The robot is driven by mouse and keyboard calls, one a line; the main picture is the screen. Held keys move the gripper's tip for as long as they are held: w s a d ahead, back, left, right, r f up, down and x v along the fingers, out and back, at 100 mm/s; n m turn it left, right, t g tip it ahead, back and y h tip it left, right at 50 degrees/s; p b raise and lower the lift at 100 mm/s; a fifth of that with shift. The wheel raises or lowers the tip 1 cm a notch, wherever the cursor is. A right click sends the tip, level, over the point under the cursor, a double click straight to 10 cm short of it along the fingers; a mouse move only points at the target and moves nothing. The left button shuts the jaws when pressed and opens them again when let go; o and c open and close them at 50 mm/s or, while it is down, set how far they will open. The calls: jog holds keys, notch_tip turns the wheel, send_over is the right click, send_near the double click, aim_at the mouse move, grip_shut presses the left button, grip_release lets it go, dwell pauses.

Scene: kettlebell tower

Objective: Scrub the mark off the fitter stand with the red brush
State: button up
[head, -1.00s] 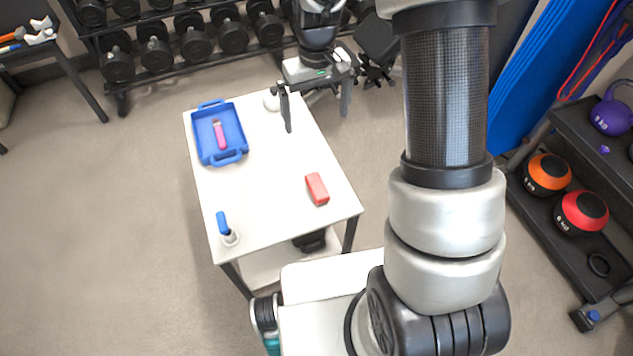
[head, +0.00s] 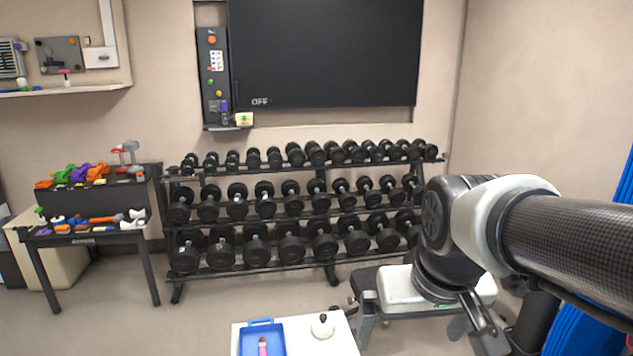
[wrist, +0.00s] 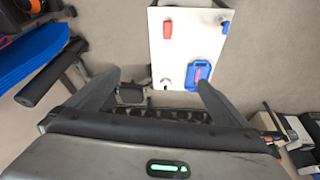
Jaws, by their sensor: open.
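A white-topped table, perhaps the fitter stand, shows in the head view (head: 338,342), cut off by the bottom edge, and more fully in the wrist view (wrist: 180,55). A red block (wrist: 167,30), possibly the brush, lies on it. A blue tray (head: 275,340) holds a slim pinkish-red item (head: 263,345); the tray also shows in the wrist view (wrist: 192,80). I cannot tell which red thing is the brush, and I make out no mark. My gripper (wrist: 157,80) is open and empty, apart from the table; in the head view it is partly cut off.
A white kettlebell-shaped object (head: 322,326) stands beside the tray. A dark side table with coloured items (head: 85,232) stands at left. Open floor lies between.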

jog(key=s+r+t+p, duration=0.1)
jog(key=s+r, duration=0.2)
jog(key=s, duration=0.3)
jog(key=shift+d+r+m, duration=0.15)
jog(key=shift+r+m, duration=0.15)
dwell(0.3)
